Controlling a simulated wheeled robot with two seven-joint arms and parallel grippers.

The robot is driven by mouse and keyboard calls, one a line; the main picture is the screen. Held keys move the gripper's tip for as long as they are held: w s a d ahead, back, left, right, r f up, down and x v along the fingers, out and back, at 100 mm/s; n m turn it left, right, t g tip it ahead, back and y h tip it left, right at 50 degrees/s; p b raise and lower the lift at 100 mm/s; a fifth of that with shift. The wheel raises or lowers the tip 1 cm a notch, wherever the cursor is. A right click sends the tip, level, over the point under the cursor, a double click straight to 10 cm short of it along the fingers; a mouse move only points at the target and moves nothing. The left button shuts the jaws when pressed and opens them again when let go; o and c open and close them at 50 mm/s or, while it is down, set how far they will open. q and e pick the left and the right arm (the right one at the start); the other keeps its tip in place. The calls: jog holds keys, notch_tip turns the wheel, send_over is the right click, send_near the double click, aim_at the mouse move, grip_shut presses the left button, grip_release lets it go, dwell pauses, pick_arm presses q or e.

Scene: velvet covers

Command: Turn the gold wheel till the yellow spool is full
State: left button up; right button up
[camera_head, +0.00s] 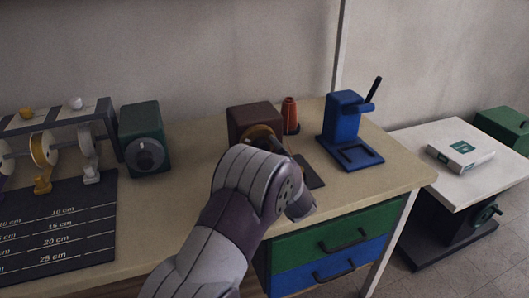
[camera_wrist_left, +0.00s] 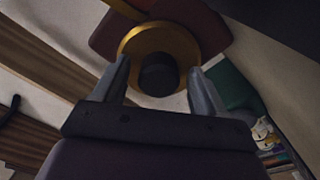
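The gold wheel (camera_head: 262,132) is on the front of a dark brown box (camera_head: 252,114), mostly hidden behind my left arm in the head view. In the left wrist view the gold wheel (camera_wrist_left: 181,40) is close ahead, with a dark round knob (camera_wrist_left: 158,78) in front of it. My left gripper (camera_wrist_left: 159,68) is open, one finger on each side of the knob; whether they touch it I cannot tell. A yellow spool (camera_head: 43,147) hangs in the rack at the left; how full it is I cannot tell. My right gripper is out of view.
A green box with a grey dial (camera_head: 146,154) stands beside the rack (camera_head: 60,118). A dark measuring mat (camera_head: 60,230) covers the left front. A white table (camera_head: 440,135) stands at the right.

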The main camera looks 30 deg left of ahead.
pick_arm(q)
jog(key=p+v, duration=0.1)
jog(key=v, duration=1.1)
jog(key=shift+s+d, duration=0.2)
jog(key=shift+d, duration=0.1)
